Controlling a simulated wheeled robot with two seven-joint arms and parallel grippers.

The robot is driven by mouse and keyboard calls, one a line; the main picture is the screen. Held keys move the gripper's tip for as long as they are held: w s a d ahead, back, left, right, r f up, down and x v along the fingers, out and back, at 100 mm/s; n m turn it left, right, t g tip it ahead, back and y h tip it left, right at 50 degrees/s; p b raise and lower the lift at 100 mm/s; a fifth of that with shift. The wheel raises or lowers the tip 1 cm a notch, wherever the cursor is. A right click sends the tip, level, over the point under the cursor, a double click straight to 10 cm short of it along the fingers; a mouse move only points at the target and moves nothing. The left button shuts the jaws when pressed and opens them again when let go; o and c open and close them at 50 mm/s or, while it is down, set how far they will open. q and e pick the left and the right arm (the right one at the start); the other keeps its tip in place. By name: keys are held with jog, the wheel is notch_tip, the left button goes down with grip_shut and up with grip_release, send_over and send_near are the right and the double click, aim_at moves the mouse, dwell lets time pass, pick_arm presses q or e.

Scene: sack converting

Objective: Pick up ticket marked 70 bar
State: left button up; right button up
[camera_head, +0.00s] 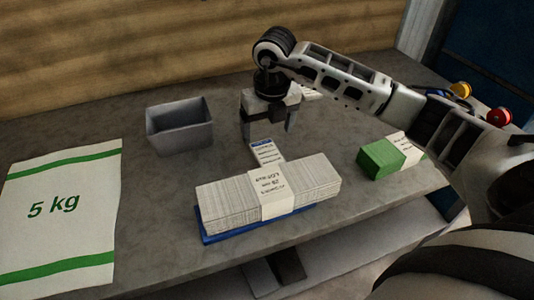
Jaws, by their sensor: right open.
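A small white ticket with a blue band (267,153) lies on the grey bench, just behind the banded stack of sheets. Its print is too small to read, so I cannot tell whether it says 70 bar. My right gripper (268,131) points down with its fingers apart and nothing between them. It appears above and slightly behind the ticket; the exact height is unclear. Another white paper piece (310,92) shows partly behind the gripper. My left gripper is not in view.
A banded stack of sheets (318,178) sits on a blue base (222,236) in front. An open grey bin (180,127) stands left. A 5 kg sack (62,215) lies far left. A green block with a white label (381,158) lies right. Red (499,116) and yellow (461,90) knobs are behind.

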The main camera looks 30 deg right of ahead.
aim_at(267, 153)
jog(key=shift+w+d+f+p, duration=0.1)
jog(key=shift+f+p, duration=0.1)
jog(key=shift+f, duration=1.5)
jog(key=shift+w+f+p, duration=0.1)
jog(key=shift+f+p, duration=0.05)
jog(key=shift+f, duration=1.55)
jog(key=c, duration=1.1)
